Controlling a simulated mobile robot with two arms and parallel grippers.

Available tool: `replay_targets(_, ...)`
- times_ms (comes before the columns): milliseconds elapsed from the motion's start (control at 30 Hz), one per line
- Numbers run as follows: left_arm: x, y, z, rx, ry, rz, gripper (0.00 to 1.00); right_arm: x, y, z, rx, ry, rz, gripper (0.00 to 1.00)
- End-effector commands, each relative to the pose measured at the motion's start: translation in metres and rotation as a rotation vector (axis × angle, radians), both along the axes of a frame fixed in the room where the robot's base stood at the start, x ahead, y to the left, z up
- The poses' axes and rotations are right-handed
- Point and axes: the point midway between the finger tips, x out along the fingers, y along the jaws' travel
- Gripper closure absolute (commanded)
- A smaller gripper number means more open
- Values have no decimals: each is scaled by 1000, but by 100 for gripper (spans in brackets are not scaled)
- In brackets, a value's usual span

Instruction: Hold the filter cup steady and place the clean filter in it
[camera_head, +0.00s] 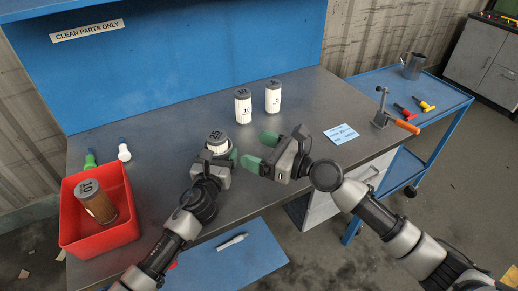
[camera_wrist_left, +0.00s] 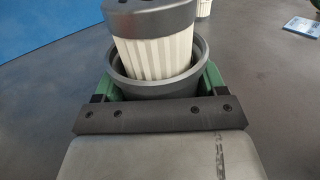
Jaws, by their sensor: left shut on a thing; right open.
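The dark grey filter cup (camera_wrist_left: 202,70) stands on the grey bench, and my left gripper (camera_wrist_left: 158,85) is shut around it with a green finger on each side. A white pleated filter (camera_wrist_left: 157,45) with a grey cap is inside the cup, leaning to one side, its upper part above the rim. In the head view the filter's cap (camera_head: 216,137) shows above my left gripper (camera_head: 219,157). My right gripper (camera_head: 259,149) is open and empty, just right of the cup, apart from it. The filter's lower end is hidden in the cup.
Two white filters (camera_head: 243,107) (camera_head: 273,97) stand behind on the bench. A red bin (camera_head: 118,232) at left holds a brown filter (camera_head: 97,203). Green and white bottles (camera_head: 90,159) (camera_head: 124,152) stand behind it. A blue card (camera_head: 341,134) and a clamp (camera_head: 381,108) are at right.

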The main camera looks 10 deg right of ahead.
Motion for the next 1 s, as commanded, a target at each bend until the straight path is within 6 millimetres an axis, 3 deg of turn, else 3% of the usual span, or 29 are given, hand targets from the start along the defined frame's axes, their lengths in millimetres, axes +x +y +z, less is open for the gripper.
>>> replay_targets(33, 0, 0, 1, 0, -1, 0, 26, 0, 0, 0, 0, 0, 0, 19)
replay_targets(200, 0, 0, 0, 0, -1, 0, 0, 0, 0, 0, 1, -1, 0, 19)
replay_targets(533, -6, 3, 0, 1, 0, 1, 0, 0, 0, 0, 1, 0, 0, 19)
replay_targets(667, -24, 10, -1, 1, 0, 0, 0, 0, 1, 0, 1, 0, 0, 19)
replay_targets(1000, -90, 34, -1, 1, 2, -1, 0, 0, 0, 0, 1, 0, 0, 19)
